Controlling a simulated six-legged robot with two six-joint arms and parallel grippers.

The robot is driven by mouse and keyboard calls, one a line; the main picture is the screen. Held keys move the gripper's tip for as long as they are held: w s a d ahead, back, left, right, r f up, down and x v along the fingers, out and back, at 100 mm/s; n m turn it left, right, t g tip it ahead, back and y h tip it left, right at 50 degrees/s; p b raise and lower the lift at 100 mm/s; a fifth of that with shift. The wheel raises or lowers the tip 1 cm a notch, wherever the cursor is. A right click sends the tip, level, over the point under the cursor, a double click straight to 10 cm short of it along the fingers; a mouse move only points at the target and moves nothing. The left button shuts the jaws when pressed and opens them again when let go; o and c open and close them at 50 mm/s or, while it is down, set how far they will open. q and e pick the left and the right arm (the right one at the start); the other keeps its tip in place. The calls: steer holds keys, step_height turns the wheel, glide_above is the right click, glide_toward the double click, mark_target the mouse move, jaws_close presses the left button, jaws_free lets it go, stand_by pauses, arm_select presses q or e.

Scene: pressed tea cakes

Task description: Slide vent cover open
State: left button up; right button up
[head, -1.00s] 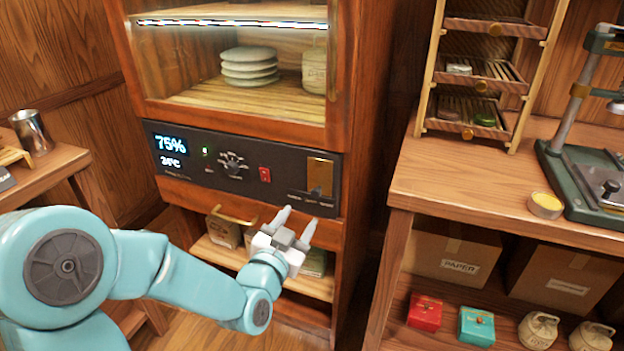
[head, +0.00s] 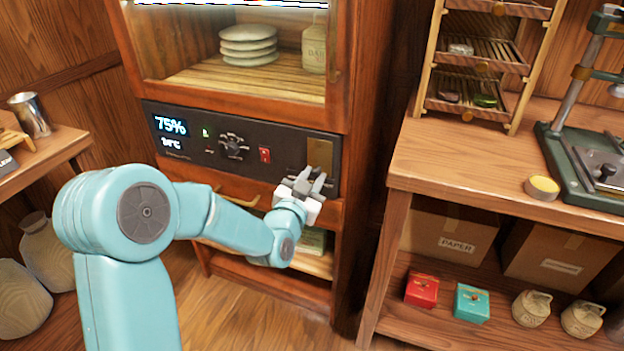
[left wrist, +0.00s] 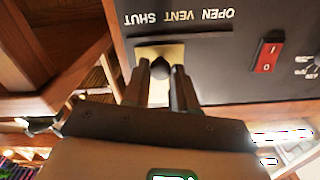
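The vent cover, a brass plate (head: 321,149), is at the right end of the dark control panel in the head view. In the left wrist view the plate (left wrist: 147,52) appears upside down with a dark knob (left wrist: 160,71), beside an OPEN VENT SHUT label (left wrist: 185,18). My left gripper (head: 313,176) is at the plate's lower part. In the left wrist view its two fingers (left wrist: 162,82) stand one on each side of the knob, close against it, with little gap. My right gripper is in neither view.
The panel (head: 185,142) also bears a lit display (head: 171,126), a dial (head: 233,147) and a red switch (head: 265,155). A glass-fronted cabinet with stacked cakes (head: 248,45) is above. A wooden counter (head: 455,160) stands to the right, across a narrow gap.

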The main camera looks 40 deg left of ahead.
arm_select(q)
steer(key=a+b, duration=0.2)
steer(key=s+a+b, duration=0.1)
steer(key=a+b, duration=0.1)
steer(key=a, duration=0.1)
steer(key=shift+s+f, duration=0.1)
jaws_close()
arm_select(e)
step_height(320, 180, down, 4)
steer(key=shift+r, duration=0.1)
arm_select(q)
steer(key=o, duration=0.9)
jaws_free()
steer(key=shift+b+v, duration=3.6)
steer(key=shift+v, duration=4.6)
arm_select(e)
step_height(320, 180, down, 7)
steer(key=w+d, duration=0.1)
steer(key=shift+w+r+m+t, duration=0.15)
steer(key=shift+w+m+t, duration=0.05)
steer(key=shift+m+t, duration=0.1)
